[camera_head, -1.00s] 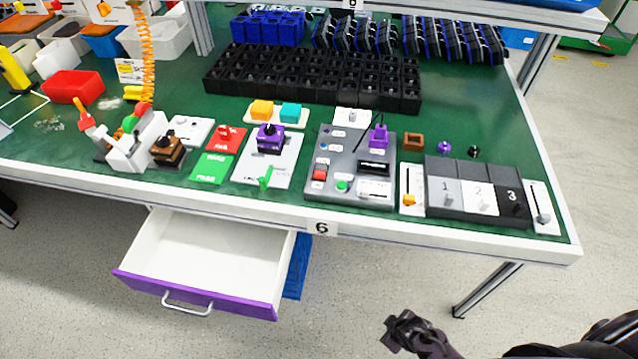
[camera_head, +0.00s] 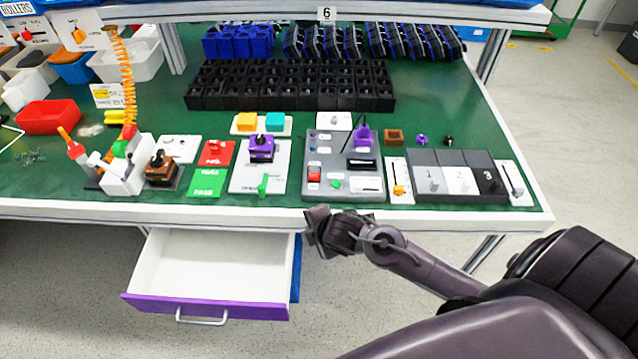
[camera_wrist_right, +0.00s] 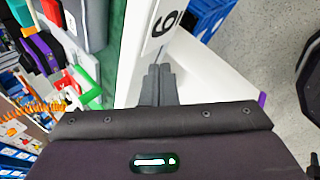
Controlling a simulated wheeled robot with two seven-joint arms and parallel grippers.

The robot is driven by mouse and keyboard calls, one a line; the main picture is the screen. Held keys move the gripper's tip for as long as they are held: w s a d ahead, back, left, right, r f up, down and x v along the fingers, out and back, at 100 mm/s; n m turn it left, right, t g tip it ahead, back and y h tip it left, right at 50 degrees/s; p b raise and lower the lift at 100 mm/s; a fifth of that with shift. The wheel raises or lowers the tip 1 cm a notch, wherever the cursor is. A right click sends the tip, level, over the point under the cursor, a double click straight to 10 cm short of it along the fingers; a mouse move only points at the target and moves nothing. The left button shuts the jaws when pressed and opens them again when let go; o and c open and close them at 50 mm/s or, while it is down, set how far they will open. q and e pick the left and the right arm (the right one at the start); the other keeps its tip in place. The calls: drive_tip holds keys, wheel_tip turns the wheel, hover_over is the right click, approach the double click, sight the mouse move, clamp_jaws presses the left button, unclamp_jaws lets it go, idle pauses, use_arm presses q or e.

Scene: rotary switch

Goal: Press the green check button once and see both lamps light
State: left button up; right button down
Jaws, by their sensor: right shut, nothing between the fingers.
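Small dark spots, possibly the lamps, line the panel's left side; I cannot tell whether any is lit. A purple unit with a black rod (camera_head: 362,137) stands at the panel's upper right. My right gripper (camera_head: 318,217) is shut and empty in front of the table edge, below the panel and apart from the button. Its closed fingers (camera_wrist_right: 158,84) show in the right wrist view. My left gripper is out of view.
Left of the panel, a white plate (camera_head: 272,184) holds a purple-black rotary switch and a green lever. Slider plates and numbered bins (camera_head: 430,183) stand to the right. An open white drawer (camera_head: 215,262) juts out below the table at left.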

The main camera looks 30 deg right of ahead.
wheel_tip(320, 180, up, 4)
drive_tip(key=w+n+t, duration=0.1)
drive_tip(key=w+n, duration=0.1)
drive_tip(key=n, duration=0.2)
wheel_tip(320, 180, up, 12)
drive_tip(key=n+y+p, duration=0.1)
drive_tip(key=n, duration=2.4)
hover_over(339, 186)
drive_tip(key=shift+d+f, duration=0.1)
drive_tip(key=shift+f, duration=0.1)
wheel_tip(339, 186, down, 8)
drive_tip(key=b, duration=0.5)
drive_tip(key=shift+b, duration=0.3)
drive_tip(key=shift+f+b, duration=0.35)
drive_tip(key=shift+b, duration=0.25)
drive_tip(key=shift+f+b, duration=0.4)
drive_tip(key=shift+b, duration=0.3)
